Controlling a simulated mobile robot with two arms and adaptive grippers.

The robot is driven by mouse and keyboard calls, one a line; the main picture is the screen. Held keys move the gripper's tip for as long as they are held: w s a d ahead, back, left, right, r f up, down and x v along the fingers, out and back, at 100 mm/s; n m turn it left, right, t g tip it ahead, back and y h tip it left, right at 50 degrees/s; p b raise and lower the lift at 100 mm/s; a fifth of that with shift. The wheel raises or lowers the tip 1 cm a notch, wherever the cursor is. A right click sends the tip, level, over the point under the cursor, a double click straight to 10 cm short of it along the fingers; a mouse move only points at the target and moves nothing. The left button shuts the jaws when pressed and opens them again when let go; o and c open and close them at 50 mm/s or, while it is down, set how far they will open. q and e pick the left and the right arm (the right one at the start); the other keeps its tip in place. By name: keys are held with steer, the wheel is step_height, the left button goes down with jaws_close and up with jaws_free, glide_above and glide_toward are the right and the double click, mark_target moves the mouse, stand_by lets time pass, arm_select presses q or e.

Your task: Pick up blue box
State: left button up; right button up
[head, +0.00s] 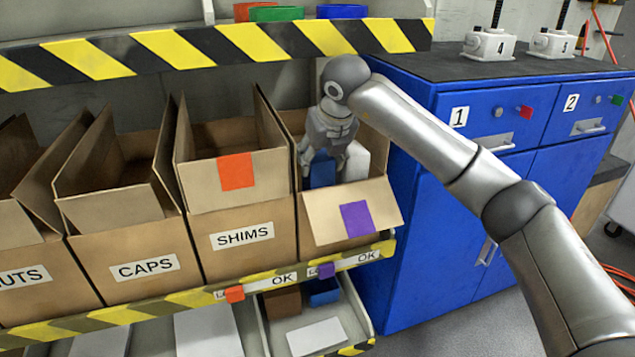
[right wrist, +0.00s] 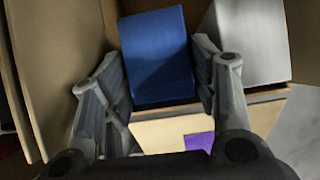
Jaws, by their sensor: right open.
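The blue box (head: 321,172) is inside the open cardboard box with a purple tag (head: 356,219). In the right wrist view the blue box (right wrist: 157,55) sits between the two fingers of my right gripper (right wrist: 160,72). My right gripper (head: 323,158) reaches down into that cardboard box from above. Its fingers are open, one on each side of the blue box. Whether a finger touches it I cannot tell. The lower part of the blue box is hidden in the head view. My left gripper is not in view.
A white block (head: 356,162) stands close to the right of the blue box. The cardboard walls and front flap surround my gripper. The SHIMS box (head: 242,237) is at left, a blue cabinet (head: 405,215) at right. A striped shelf edge (head: 230,46) runs above.

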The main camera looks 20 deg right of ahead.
steer(key=x, duration=0.3)
steer(key=shift+r, duration=0.1)
steer(key=c, duration=0.9)
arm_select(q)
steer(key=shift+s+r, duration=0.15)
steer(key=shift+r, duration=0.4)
arm_select(e)
steer(key=shift+c, duration=0.2)
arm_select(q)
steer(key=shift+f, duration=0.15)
